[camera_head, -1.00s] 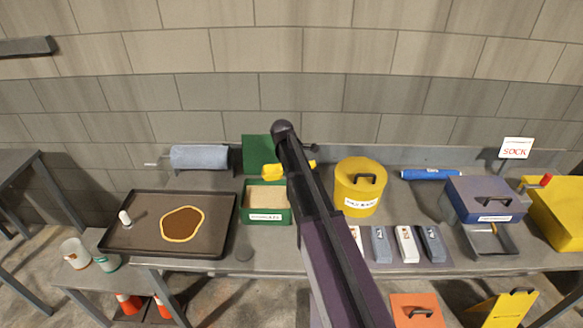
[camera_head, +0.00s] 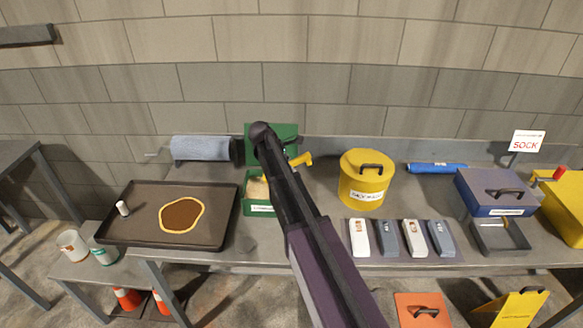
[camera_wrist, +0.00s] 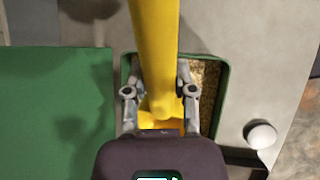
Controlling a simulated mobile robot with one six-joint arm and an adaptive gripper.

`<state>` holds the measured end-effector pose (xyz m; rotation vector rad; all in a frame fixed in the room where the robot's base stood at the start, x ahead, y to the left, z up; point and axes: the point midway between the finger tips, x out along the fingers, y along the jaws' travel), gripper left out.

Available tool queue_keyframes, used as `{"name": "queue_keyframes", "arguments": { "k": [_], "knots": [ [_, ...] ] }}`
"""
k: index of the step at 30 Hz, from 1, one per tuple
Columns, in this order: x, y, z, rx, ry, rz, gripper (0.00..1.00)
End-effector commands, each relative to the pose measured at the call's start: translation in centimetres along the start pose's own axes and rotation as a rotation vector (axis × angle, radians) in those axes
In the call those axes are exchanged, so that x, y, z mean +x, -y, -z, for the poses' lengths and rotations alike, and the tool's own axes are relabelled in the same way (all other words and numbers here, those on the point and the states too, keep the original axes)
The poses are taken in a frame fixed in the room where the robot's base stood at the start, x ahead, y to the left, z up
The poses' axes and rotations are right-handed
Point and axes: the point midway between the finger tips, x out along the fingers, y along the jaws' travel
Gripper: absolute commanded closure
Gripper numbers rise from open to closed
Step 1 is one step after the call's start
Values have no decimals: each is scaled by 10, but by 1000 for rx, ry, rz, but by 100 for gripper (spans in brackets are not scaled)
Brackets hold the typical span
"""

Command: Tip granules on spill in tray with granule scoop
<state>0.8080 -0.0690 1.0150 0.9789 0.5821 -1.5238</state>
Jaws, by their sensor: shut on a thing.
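My gripper (camera_wrist: 160,95) is shut on the yellow granule scoop (camera_wrist: 153,40), which also shows beside my arm in the head view (camera_head: 301,160). In the wrist view the scoop is over the green granule box (camera_wrist: 223,95); its lower end is partly hidden by my gripper, so I cannot tell its load. Tan granules (camera_wrist: 207,75) show in the box. In the head view my arm partly covers this box (camera_head: 250,193). The brown spill (camera_head: 182,215) with a yellowish rim lies in the dark tray (camera_head: 125,228), left of the box.
A small white cylinder (camera_head: 122,208) stands in the tray. The box's green lid (camera_head: 285,138) is raised behind it. A grey roll (camera_head: 202,148) lies behind the tray. A yellow lidded bin (camera_head: 352,190) and several small packs (camera_head: 388,238) are to the right.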

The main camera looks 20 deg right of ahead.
Motion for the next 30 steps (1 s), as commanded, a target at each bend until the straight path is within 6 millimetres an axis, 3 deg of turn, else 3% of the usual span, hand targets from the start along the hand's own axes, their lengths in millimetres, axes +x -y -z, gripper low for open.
{"name": "queue_keyframes", "arguments": {
  "k": [12, 30],
  "knots": [
    [27, 6, 18, 0, -2, -1, 100],
    [30, 6, 20, -1, -3, -1, 100]
  ]
}}
